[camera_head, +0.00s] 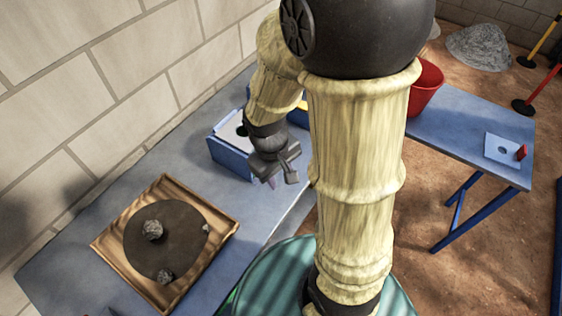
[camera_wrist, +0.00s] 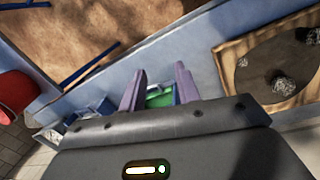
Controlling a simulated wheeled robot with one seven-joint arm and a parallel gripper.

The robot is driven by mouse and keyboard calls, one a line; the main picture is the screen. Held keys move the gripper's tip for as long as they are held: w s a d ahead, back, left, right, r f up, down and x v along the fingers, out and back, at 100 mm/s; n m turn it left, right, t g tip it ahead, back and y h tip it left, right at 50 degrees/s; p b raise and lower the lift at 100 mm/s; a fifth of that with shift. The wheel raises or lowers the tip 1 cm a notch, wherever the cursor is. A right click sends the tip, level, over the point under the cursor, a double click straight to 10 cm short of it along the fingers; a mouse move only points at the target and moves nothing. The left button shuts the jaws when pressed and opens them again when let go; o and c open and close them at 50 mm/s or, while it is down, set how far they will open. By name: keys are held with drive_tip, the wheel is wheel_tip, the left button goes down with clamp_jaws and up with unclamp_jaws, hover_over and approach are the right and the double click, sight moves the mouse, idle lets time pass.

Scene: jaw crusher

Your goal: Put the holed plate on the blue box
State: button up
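My arm hides part of the box's surroundings.
A wooden tray (camera_head: 109,242) with a dark disc and several stones lies on the bench (camera_head: 62,265). A red bucket (camera_head: 427,85) stands on the right table (camera_head: 455,125). Posts and a gravel heap (camera_head: 478,46) are behind. Brown floor lies between bench and table.

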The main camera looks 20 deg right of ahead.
drive_tip(key=r+m+t, duration=0.1)
drive_tip(key=r+m+y, duration=0.1)
drive_tip(key=r+m+t, duration=0.1)
drive_tip(key=shift+w+d+r+m+t, duration=0.25)
drive_tip(key=shift+w+d+m+t, duration=0.05)
drive_tip(key=shift+m, duration=0.1)
